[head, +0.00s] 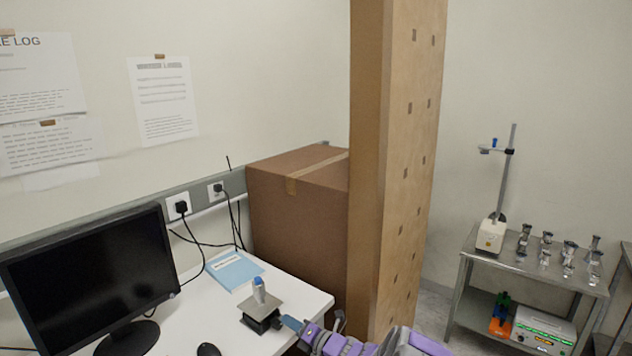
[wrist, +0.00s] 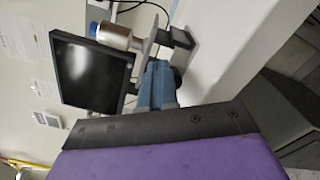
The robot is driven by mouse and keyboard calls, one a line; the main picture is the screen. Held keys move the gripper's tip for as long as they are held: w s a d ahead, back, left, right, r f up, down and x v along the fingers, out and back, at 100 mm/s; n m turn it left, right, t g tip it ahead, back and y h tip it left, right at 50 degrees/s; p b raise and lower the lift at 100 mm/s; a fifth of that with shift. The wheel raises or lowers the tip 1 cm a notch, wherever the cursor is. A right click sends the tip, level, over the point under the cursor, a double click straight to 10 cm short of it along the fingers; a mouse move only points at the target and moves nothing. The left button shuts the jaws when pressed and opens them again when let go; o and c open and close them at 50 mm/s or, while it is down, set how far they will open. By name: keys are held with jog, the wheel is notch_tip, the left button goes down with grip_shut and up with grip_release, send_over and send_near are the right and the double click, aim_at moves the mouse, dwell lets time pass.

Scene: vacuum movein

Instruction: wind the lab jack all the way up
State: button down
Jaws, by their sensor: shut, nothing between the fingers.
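The lab jack (head: 262,312) stands on the white desk near its right front corner, with a dark base and a grey top plate. A small bottle with a blue cap (head: 259,290) stands upright on the plate. The jack also shows in the wrist view (wrist: 181,38), turned on its side, with the bottle (wrist: 115,36) on it. My gripper (head: 291,322) is just right of the jack in the head view. Its blue fingers (wrist: 157,80) are shut and empty, pointing at the jack. I cannot tell whether they touch it. The jack's knob is not clearly visible.
A monitor (head: 92,275) stands on the desk's left, with a black mouse (head: 208,350) in front. A blue booklet (head: 234,271) lies behind the jack. A large cardboard box (head: 298,212) and tall panel (head: 398,170) stand beyond the desk. A metal cart (head: 535,270) holds glassware.

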jog(key=shift+w+a, duration=0.1)
jog(key=shift+a, duration=0.1)
jog(key=shift+w+d+f+b, duration=0.1)
jog(key=shift+d+f+b, duration=0.1)
jog(key=shift+f+b, duration=0.6)
jog(key=shift+f, duration=0.1)
jog(key=shift+w+d+r, duration=0.15)
jog(key=shift+d+r, duration=0.05)
jog(key=shift+r, duration=0.05)
